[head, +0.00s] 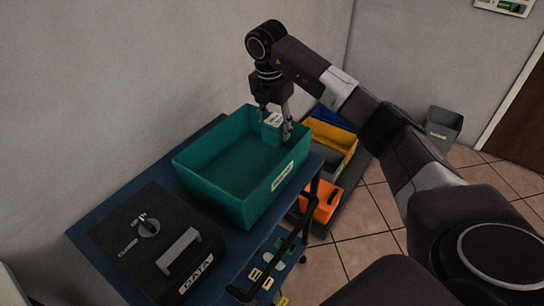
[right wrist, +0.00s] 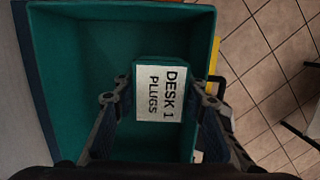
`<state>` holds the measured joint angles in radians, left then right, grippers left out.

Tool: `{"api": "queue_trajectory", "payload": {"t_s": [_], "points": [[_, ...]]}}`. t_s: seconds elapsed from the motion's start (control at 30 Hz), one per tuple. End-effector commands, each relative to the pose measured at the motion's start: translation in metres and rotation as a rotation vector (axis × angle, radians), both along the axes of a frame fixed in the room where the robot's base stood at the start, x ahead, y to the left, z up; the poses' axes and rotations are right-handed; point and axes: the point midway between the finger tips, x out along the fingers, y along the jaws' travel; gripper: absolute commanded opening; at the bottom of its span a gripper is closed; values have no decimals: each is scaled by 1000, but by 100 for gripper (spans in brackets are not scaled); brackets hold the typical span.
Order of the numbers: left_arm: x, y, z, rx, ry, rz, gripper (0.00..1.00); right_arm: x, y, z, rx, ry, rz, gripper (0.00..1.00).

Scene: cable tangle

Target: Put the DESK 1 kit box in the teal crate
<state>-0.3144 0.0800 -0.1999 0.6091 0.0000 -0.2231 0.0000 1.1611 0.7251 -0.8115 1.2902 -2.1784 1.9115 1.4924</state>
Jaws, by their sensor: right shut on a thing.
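The DESK 1 kit box (head: 271,131) is small and teal with a white top label. In the right wrist view the label on the box (right wrist: 160,94) reads "DESK 1 PLUGS". My right gripper (head: 275,117) is shut on the box, with one finger on each side; its fingers also show in the right wrist view (right wrist: 160,100). The teal crate (head: 221,195) is open and stands on a blue cart top. The held box is within the crate's outline, at its far right corner. I cannot tell whether it touches the crate floor. My left gripper is not in view.
A black case (head: 150,245) labelled "DATA" is on the blue cart top (head: 92,213), left of the crate. Yellow (head: 345,139) and orange (head: 322,205) bins are right of the crate. A black handle (head: 290,245) rises at the cart's near side. The rest of the crate interior looks empty.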

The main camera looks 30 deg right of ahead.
Motion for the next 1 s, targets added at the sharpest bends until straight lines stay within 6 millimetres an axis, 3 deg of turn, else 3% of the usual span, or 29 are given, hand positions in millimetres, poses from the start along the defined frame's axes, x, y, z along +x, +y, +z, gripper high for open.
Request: {"api": "queue_trajectory", "payload": {"t_s": [0.1,0.3,0.47,0.73,1.0], "points": [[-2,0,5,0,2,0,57,-1,0,-31,-1,4,0,13],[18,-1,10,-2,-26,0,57,0,0,-63,0,-1,0,13],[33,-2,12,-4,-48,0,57,0,1,-73,1,-1,0,13],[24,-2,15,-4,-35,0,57,0,0,-109,1,1,1,13],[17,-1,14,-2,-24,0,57,1,0,-112,1,-2,1,13]]}}
